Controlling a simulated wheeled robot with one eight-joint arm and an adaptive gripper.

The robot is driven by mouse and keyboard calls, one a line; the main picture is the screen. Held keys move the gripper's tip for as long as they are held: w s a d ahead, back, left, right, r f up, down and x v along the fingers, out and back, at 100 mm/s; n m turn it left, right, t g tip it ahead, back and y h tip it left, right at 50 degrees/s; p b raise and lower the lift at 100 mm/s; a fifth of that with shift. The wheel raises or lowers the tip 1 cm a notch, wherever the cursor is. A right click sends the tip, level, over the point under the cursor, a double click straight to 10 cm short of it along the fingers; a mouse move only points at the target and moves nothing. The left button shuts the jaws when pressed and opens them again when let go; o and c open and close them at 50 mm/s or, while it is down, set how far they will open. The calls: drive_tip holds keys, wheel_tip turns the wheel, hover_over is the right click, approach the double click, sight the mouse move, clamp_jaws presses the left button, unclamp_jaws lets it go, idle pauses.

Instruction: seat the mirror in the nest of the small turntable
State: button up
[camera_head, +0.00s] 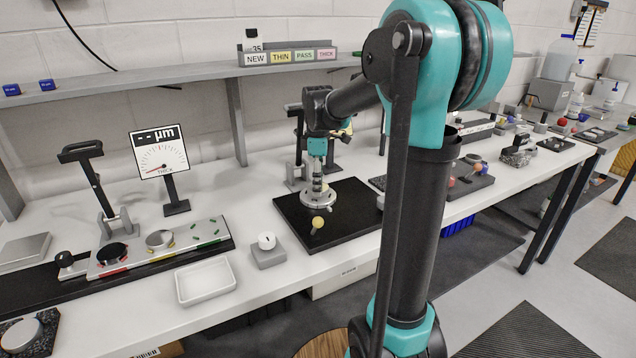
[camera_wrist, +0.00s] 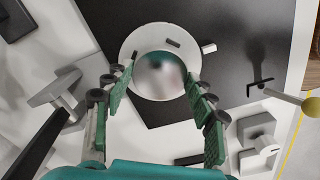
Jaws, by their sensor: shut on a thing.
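The small turntable (camera_head: 318,201) is a pale round disc on a black mat. It also shows in the wrist view (camera_wrist: 133,48), with a dark slot and a small white block at its rim. The mirror (camera_wrist: 158,76) is a round, shiny disc over the turntable's middle, with a dark and teal reflection in it. My gripper (camera_wrist: 161,82) points down with its green-padded fingers on both sides of the mirror, shut on it. In the head view my gripper (camera_head: 317,184) is right above the turntable. I cannot tell whether the mirror touches the nest.
A yellow ball on a lever (camera_head: 318,222) stands close in front of the turntable. A grey block with a white dial (camera_head: 267,243) and an empty white tray (camera_head: 206,281) are to the left. The black mat (camera_head: 352,215) is bare at right.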

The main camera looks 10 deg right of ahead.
drive_tip(key=shift+f, duration=0.55)
idle(0.8)
drive_tip(key=o, duration=1.3)
drive_tip(key=shift+r, duration=0.1)
drive_tip(key=shift+r, duration=1.45)
drive_tip(key=o, duration=0.4)
